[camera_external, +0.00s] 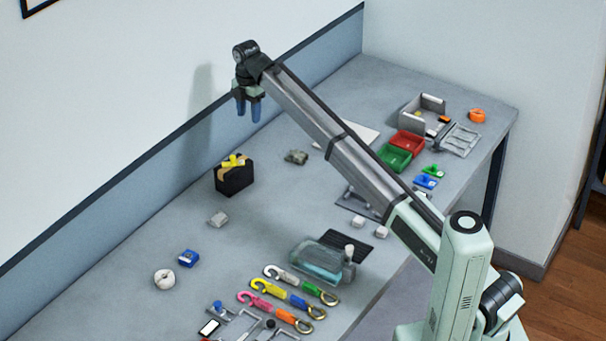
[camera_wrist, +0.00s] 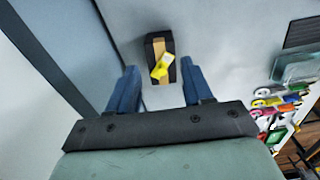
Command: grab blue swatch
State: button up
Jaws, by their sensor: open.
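My gripper (camera_external: 249,112) is open and empty, high above the back of the table near the wall panel. In the wrist view its two blue fingers (camera_wrist: 159,74) are spread apart, with nothing between them. I see several blue pieces and cannot tell which is the swatch. A small blue block (camera_external: 188,258) lies at the left. A flat blue piece (camera_external: 426,182) lies at the right beside a green one. All are well away from my gripper.
A black box with a yellow item (camera_external: 234,176) stands below my gripper; it also shows in the wrist view (camera_wrist: 158,54). Green (camera_external: 394,157) and red (camera_external: 407,142) trays sit at the right. A clear container (camera_external: 320,262) stands near the front. The middle of the table is fairly open.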

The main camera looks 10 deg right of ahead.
jog(key=w+d+m, duration=0.1)
jog(key=w+d, duration=0.2)
jog(key=d, duration=0.6)
jog(key=w+d+m, duration=0.1)
jog(key=w+d, duration=0.3)
jog(key=d, duration=0.5)
jog(key=s+d+f+m, duration=0.2)
jog(key=d+m, duration=0.1)
jog(key=d, duration=1.9)
jog(key=m, duration=3.5)
send_over(426, 175)
jog(key=f, duration=1.3)
jog(key=shift+w+d+f, duration=0.1)
jog(key=shift+d+f, duration=0.2)
jog(key=shift+f, duration=0.05)
jog(key=shift+a+f, duration=0.15)
jog(key=shift+f, duration=1.15)
jog(key=shift+a+f, duration=0.15)
jog(key=shift+f, duration=1.15)
